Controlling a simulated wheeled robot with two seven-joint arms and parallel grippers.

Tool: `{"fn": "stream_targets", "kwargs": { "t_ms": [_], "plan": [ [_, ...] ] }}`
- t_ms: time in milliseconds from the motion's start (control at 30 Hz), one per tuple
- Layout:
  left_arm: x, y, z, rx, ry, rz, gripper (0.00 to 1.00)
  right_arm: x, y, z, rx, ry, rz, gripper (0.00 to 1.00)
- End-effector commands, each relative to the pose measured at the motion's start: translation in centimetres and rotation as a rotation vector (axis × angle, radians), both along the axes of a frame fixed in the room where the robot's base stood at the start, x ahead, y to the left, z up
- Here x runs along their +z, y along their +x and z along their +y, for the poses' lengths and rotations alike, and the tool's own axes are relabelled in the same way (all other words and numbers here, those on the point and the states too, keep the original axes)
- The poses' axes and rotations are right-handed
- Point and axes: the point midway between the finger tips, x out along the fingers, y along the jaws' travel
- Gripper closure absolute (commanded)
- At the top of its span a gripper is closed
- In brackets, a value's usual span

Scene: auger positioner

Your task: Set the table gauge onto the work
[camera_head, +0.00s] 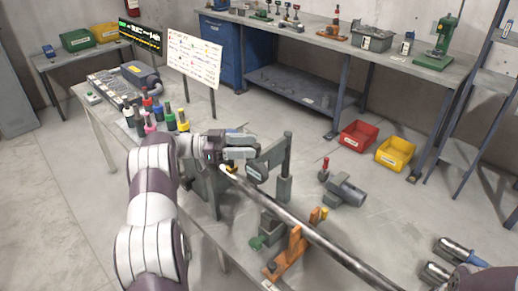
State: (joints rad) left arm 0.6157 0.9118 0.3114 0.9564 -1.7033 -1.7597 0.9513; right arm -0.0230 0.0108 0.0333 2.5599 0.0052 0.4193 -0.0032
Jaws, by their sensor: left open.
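The work appears to be a long steel bar (300,221), running from the grey stand at the centre down to the lower right. An orange clamp-like support (291,254) stands at the bar's lower part. A grey upright post with a slanted arm (286,165) stands just right of my left gripper; I cannot tell if it is the table gauge. My left gripper (254,149) is open, above the bar's upper end, its fingers pointing right and close to the slanted arm. Whether they touch it is unclear.
Several coloured bottles (158,116) stand on the bench at left. A grey cylindrical part (347,190) lies right of the post. Red (358,136) and yellow (395,153) bins sit on the floor. A shelved bench (300,92) runs along the back.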

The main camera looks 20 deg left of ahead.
Motion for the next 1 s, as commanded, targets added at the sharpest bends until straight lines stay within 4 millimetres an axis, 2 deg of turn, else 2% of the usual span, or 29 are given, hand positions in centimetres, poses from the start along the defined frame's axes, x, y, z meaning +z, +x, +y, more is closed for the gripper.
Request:
{"fn": "stream_targets", "kwargs": {
  "t_ms": [33, 200, 367, 1000],
  "plan": [
    [-0.5, -0.5, 1.4, 0.006, 0.002, -0.002, 0.47, -0.8, 0.0, 0.0, 0.000, 0.000, 0.000, 0.57],
    [-0.4, -2.2, 5.4, 0.004, 0.001, -0.002, 0.47, -1.7, 0.0, 0.0, 0.000, 0.000, 0.000, 0.57],
    [-0.2, -3.1, 7.6, 0.003, 0.001, -0.002, 0.47, -2.1, 0.0, 0.0, 0.000, 0.000, 0.000, 0.57],
    [0.0, -3.3, 8.0, 0.001, 0.000, -0.001, 0.47, -2.0, 0.0, 0.0, 0.000, 0.000, 0.000, 0.57]
  ]
}}
